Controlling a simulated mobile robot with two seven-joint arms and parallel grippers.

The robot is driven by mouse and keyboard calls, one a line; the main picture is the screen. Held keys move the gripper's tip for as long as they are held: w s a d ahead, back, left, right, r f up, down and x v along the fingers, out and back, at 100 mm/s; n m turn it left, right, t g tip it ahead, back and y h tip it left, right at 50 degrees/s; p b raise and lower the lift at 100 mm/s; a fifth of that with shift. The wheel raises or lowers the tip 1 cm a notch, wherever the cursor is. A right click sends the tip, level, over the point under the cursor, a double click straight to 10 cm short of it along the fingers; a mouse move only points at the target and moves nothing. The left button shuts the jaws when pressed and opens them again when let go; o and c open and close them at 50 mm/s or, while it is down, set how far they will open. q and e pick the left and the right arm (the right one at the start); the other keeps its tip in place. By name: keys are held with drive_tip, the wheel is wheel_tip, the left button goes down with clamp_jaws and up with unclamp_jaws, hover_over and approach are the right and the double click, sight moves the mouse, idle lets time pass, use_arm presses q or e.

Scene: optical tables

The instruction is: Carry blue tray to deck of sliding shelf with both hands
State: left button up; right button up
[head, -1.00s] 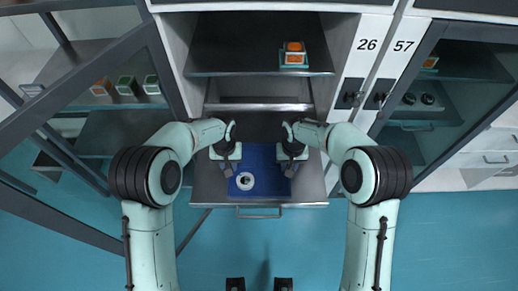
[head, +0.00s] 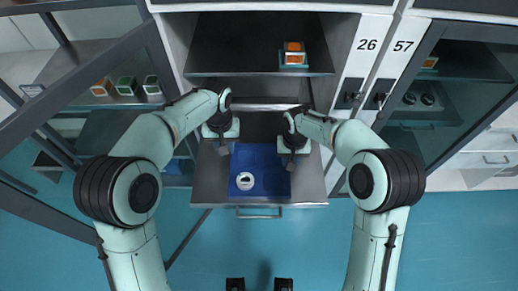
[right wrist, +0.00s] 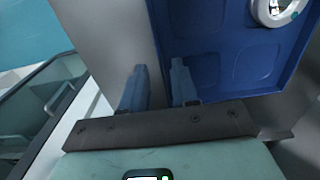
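The blue tray (head: 272,158) lies on the grey deck of the sliding shelf (head: 305,190), which is pulled out from the cabinet. It also shows in the right wrist view (right wrist: 215,50). A white ring-like item (head: 245,181) sits in the tray's front left part. My left gripper (head: 223,149) is left of the tray's left edge, apart from it; its finger gap cannot be made out. My right gripper (head: 291,158) is at the tray's right edge. In the right wrist view its fingers (right wrist: 159,88) are spread, one over the tray's side and one outside it.
The deck has a front handle (head: 259,212). A fixed shelf above (head: 235,60) holds an orange and green box (head: 294,52). A framed glass door (head: 95,85) is at the left.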

wheel_tip(320, 180, up, 8)
drive_tip(key=shift+s, duration=0.1)
idle(0.7)
